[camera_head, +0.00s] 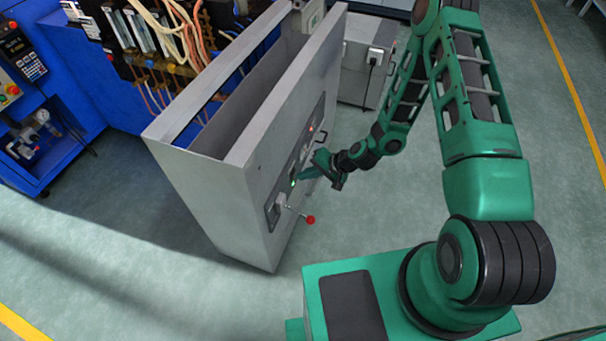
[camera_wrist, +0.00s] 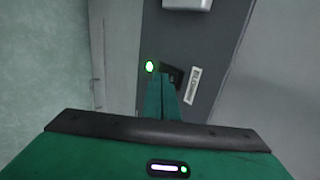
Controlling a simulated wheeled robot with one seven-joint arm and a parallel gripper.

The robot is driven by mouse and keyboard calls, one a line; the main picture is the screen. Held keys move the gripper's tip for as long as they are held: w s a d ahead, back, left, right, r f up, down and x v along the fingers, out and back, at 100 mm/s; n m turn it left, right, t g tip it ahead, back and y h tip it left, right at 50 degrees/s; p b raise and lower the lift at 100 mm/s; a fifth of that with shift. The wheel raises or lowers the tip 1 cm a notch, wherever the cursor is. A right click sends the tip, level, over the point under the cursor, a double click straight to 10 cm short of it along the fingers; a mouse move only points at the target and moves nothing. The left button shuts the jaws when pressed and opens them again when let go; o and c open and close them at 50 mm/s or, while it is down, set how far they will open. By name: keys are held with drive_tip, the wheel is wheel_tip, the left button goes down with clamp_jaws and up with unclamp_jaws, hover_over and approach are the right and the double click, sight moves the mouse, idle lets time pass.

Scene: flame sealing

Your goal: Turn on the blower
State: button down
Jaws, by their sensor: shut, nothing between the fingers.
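A tall grey metal cabinet (camera_head: 205,195) carries a dark control panel (camera_head: 270,213) on its right face. A green lit button (camera_head: 292,183) is on the panel; it also shows in the wrist view (camera_wrist: 150,66). My gripper (camera_head: 298,180) is at the panel, beside the green light. In the wrist view my green fingers (camera_wrist: 164,80) are together and empty, just right of and below the light. I cannot tell whether they touch the panel. A dark part (camera_wrist: 176,73) and a white label (camera_wrist: 193,86) sit right of the fingertips. No blower lettering is readable.
A lever with a red knob (camera_head: 310,219) sticks out of the panel below my gripper. A red light (camera_head: 312,129) is farther up. A grey box (camera_head: 362,75) stands behind. Blue machinery (camera_head: 75,75) with cables is at left. The floor right of my arm is clear.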

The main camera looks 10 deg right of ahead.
drive_tip(key=s+d+r, duration=0.5)
drive_tip(key=d, duration=0.5)
drive_tip(key=shift+s, duration=0.2)
drive_tip(key=shift+r, duration=0.1)
drive_tip(key=s+d+r+n+g+h, duration=0.1)
drive_tip(key=s+d+r+g+h, duration=0.2)
drive_tip(key=d+r, duration=0.65)
drive_tip(key=s+d+r+n+h, duration=0.25)
drive_tip(key=s+d+r, duration=0.4)
drive_tip(key=r, duration=0.55)
drive_tip(key=s+d+r+m+h, duration=0.1)
drive_tip(key=s+d+r+m, duration=0.1)
drive_tip(key=s+r, duration=0.5)
drive_tip(key=s+d+r+m+g+h, duration=0.1)
drive_tip(key=s+d+r+m, duration=0.1)
drive_tip(key=s+r, duration=0.6)
drive_tip(key=shift+s+d, duration=0.35)
drive_tip(key=shift+s, duration=0.7)
